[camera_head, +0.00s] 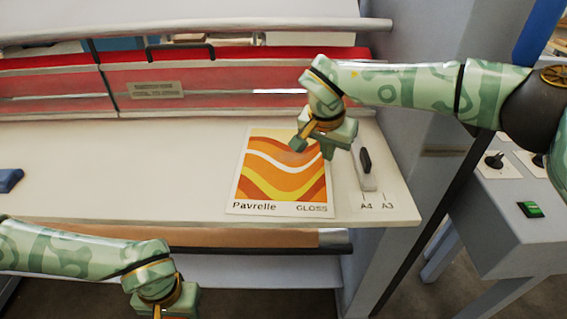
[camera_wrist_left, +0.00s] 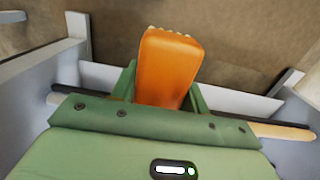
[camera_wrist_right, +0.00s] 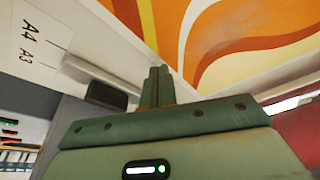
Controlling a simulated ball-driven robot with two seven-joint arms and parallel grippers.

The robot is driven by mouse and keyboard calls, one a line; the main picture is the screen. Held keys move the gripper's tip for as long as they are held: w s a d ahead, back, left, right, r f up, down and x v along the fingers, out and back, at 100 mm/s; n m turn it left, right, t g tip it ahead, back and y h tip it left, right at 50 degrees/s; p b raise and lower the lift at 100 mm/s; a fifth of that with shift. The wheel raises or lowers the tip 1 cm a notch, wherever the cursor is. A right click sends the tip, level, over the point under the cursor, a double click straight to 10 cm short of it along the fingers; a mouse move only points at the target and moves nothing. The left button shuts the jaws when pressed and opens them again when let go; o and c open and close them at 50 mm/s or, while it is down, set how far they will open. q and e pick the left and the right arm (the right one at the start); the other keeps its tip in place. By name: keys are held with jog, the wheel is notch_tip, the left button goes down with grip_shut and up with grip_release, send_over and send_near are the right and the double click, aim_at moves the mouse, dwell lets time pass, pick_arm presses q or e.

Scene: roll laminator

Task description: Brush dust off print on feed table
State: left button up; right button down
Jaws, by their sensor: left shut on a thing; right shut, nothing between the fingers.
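The print (camera_head: 265,185), with orange, yellow and white waves and the words "Pavrelle" and "GLOSS", lies on the cream feed table (camera_head: 110,180). In the head view the left hand is cut off at the bottom edge.
An edge guide with a black knob (camera_head: 365,161) stands just right of the print, by the A4 and A3 marks. The red laminator cover (camera_head: 220,85) runs behind the table. A blue block (camera_head: 9,180) lies at the left. The table's middle is clear.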

pick_arm(q)
jog(key=shift+f, duration=0.1)
pick_arm(e)
jog(key=shift+f, duration=0.45)
dwell(0.4)
